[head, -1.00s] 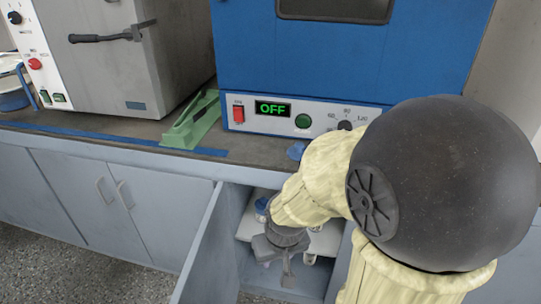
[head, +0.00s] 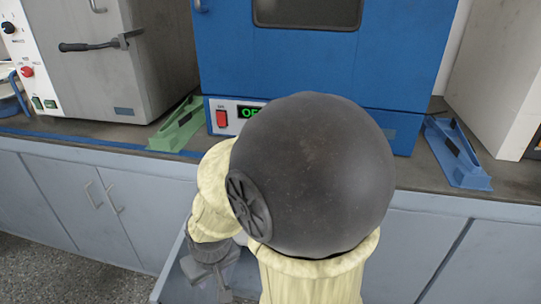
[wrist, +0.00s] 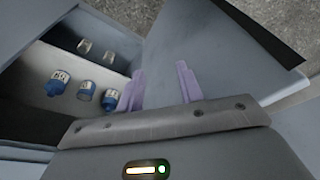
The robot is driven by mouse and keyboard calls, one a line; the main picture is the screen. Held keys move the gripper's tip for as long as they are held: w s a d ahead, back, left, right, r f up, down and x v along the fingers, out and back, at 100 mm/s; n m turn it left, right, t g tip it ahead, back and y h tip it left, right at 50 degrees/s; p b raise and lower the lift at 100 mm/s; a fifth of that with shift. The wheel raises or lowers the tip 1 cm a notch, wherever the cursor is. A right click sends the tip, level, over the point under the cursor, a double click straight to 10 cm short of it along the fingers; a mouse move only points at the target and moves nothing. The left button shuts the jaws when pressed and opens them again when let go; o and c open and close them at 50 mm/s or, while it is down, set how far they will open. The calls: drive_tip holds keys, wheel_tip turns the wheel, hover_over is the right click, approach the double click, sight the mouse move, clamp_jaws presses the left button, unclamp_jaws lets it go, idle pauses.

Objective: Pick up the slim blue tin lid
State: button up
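I cannot single out a slim blue tin lid in either view. In the wrist view, several small blue-and-white containers, such as the leftmost one (wrist: 57,83), stand on a pale shelf inside an open cabinet, left of my fingers. Whether one of them is the lid is too small to tell. My gripper (wrist: 160,87) is open, with two purple fingers apart and nothing between them. In the head view my gripper (head: 212,268) is low beside the open cabinet, and my arm hides the cabinet's inside.
A cabinet door (wrist: 215,50) stands open close beyond my fingers. Two small clear items (wrist: 84,46) sit deeper on the shelf. On the counter are a blue oven (head: 408,75), a grey oven (head: 105,80), a green holder (head: 178,125) and a blue holder (head: 455,150).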

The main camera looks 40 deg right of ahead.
drive_tip(key=shift+o, duration=1)
drive_tip(key=w+r+m+t+p, duration=0.1)
drive_tip(key=w+r+p, duration=0.2)
drive_tip(key=w+a+r+m+t+p, duration=0.1)
drive_tip(key=w+r+p, duration=0.1)
drive_tip(key=w+p, duration=0.2)
drive_tip(key=w+r+m+t+p, duration=0.1)
drive_tip(key=w+r+m+p, duration=0.1)
drive_tip(key=w+r+p, duration=0.1)
drive_tip(key=shift+w+a+r+p, duration=0.15)
drive_tip(key=shift+w+r+p, duration=0.15)
drive_tip(key=shift+w+p, duration=0.35)
drive_tip(key=w+d+r+m+t+h+p, duration=0.1)
drive_tip(key=w+d+r+m+h+p, duration=0.2)
drive_tip(key=w+d+m+h+p, duration=0.55)
drive_tip(key=s+d+r+m+g+h+p, duration=0.4)
drive_tip(key=s+m+g+h, duration=0.1)
drive_tip(key=s+h, duration=0.4)
drive_tip(key=shift+d+r+g, duration=0.2)
drive_tip(key=shift+g, duration=0.1)
